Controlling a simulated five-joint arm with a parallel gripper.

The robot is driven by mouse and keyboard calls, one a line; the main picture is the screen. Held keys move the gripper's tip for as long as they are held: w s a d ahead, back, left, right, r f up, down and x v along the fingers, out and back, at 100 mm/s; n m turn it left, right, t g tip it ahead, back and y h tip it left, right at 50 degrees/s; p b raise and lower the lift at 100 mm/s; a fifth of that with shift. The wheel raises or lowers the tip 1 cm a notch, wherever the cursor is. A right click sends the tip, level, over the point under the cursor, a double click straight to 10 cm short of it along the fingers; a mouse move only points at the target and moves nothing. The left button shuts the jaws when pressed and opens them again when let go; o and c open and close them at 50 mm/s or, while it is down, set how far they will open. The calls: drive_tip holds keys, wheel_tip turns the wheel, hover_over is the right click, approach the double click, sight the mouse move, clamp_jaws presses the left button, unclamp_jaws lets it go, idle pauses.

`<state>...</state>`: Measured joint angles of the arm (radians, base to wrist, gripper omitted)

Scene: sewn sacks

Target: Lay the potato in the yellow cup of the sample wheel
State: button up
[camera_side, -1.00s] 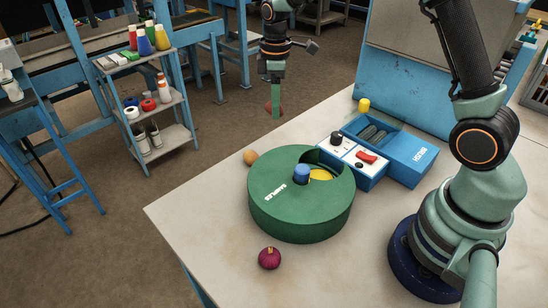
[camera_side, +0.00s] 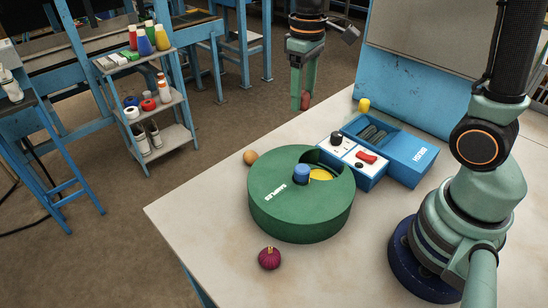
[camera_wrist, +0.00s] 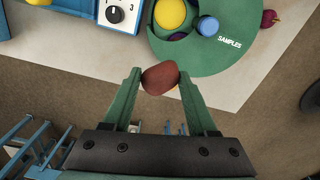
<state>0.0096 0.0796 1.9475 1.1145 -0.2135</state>
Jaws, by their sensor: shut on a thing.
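My gripper (camera_side: 301,100) is shut on a reddish-brown potato, which shows between its green fingertips in the wrist view (camera_wrist: 160,78). In the side view the potato (camera_side: 306,101) is partly hidden by a finger. The gripper holds it up in the air near the table's far edge, behind the sample wheel. The sample wheel (camera_side: 290,222) is a round green drum lettered SAMPLES, with an opening in its top. The yellow cup (camera_side: 321,175) shows in that opening and also in the wrist view (camera_wrist: 170,13). A blue knob (camera_side: 301,173) stands beside it on the drum.
A tan round item (camera_side: 250,157) lies left of the wheel and a purple onion-like item (camera_side: 269,258) in front. A blue and white box with a dial and red switch (camera_side: 355,155) stands right of the wheel. A yellow piece (camera_side: 364,105) is behind it. The table's front left is clear.

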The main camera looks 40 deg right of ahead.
drive_tip(key=w+d+r+n, duration=0.1)
drive_tip(key=w+n, duration=0.6)
drive_tip(key=w, duration=0.2)
drive_tip(key=shift+w+d+r, duration=0.2)
drive_tip(key=shift+w+d, duration=0.05)
drive_tip(key=shift+w, duration=0.15)
wheel_tip(320, 180, down, 20)
drive_tip(key=shift+r, duration=0.15)
idle(0.5)
drive_tip(key=o, duration=1.3)
drive_tip(key=shift+f, duration=0.2)
